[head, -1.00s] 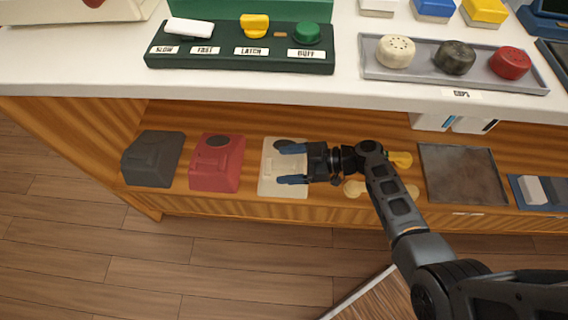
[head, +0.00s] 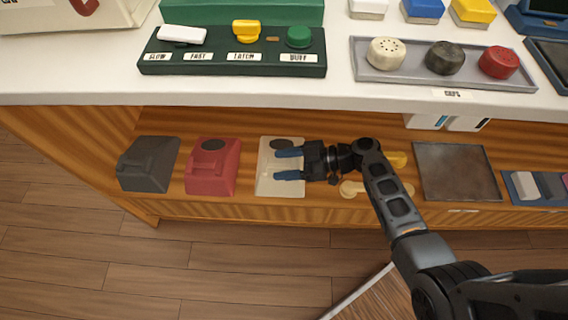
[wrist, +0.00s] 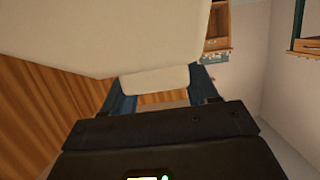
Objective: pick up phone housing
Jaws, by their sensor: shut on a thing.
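The cream phone housing (head: 264,164) is on the wooden shelf under the counter, third from the left. It has a dark round patch at its top. My gripper (head: 274,164) reaches it from the right, with its blue fingers shut on it. In the wrist view, a cream block (wrist: 155,80) of the housing sits between the fingers, and its large pale face fills the upper left. Whether it is clear of the shelf is hard to tell. A red phone housing (head: 211,168) and a dark grey phone housing (head: 146,165) stand to its left.
The white counter (head: 200,88) overhangs the shelf. On it are a green labelled panel (head: 235,68) and a grey tray (head: 400,80) with three round caps. Cream and yellow parts (head: 352,189), a dark plate (head: 455,170) and a blue tray (head: 515,190) lie right of the housing.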

